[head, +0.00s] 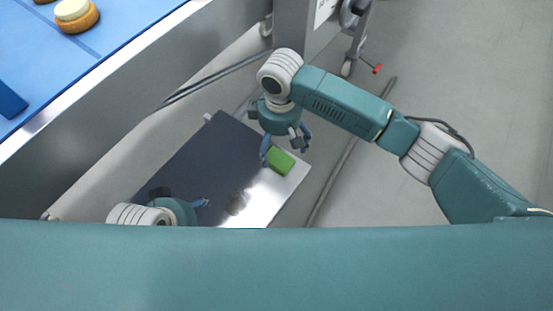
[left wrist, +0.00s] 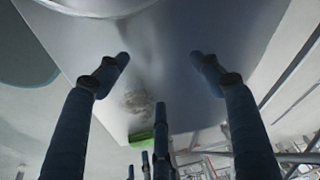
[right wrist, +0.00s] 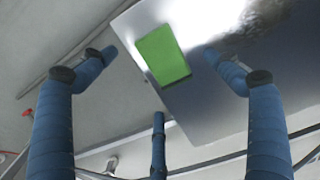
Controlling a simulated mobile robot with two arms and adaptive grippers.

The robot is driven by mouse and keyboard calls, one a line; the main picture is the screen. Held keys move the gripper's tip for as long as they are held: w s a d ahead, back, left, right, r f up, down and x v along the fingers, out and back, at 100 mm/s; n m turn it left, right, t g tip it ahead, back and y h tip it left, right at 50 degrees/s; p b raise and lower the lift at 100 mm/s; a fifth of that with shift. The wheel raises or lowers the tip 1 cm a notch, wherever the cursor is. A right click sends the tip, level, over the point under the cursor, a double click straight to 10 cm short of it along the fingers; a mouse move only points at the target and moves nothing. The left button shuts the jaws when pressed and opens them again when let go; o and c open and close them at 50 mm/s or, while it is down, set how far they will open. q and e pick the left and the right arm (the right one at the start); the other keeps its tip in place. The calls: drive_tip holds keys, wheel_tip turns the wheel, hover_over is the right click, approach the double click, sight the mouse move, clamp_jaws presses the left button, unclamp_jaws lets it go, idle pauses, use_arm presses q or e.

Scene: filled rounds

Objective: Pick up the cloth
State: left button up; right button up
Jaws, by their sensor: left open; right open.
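The cloth (head: 281,161) is a small green rectangle lying flat near the right edge of a grey metal tabletop (head: 200,160). My right gripper (head: 286,149) is open above it, its fingers apart and not touching it. In the right wrist view the cloth (right wrist: 163,56) lies between and beyond the open fingertips. My left gripper (left wrist: 159,58) is open and empty over the tabletop. In the head view it is mostly hidden by my own body. In the left wrist view the cloth (left wrist: 141,136) shows small, near the far edge.
A brownish smudge (head: 236,203) marks the tabletop left of the cloth. A wheeled grey cart (head: 300,25) stands behind. Bare floor (head: 460,90) lies to the right.

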sight(280, 155)
use_arm(q)
drive_tip(key=shift+w+f+b, duration=0.25)
drive_tip(key=shift+f+b, duration=0.3)
drive_tip(key=shift+b, duration=0.05)
use_arm(e)
wheel_tip(280, 155, down, 2)
drive_tip(key=shift+w+f, duration=0.1)
drive_tip(key=shift+f, duration=0.1)
use_arm(q)
drive_tip(key=w+t, duration=0.1)
drive_tip(key=w, duration=0.1)
drive_tip(key=w+d+r+t, duration=0.1)
drive_tip(key=w, duration=0.1)
drive_tip(key=w+d+r+t+b, duration=0.1)
drive_tip(key=w, duration=0.1)
drive_tip(key=shift+w+r+h, duration=0.1)
drive_tip(key=shift+w+h, duration=0.15)
drive_tip(key=shift+h, duration=0.15)
use_arm(e)
wheel_tip(280, 155, down, 3)
drive_tip(key=shift+r, duration=0.15)
drive_tip(key=c, duration=1.3)
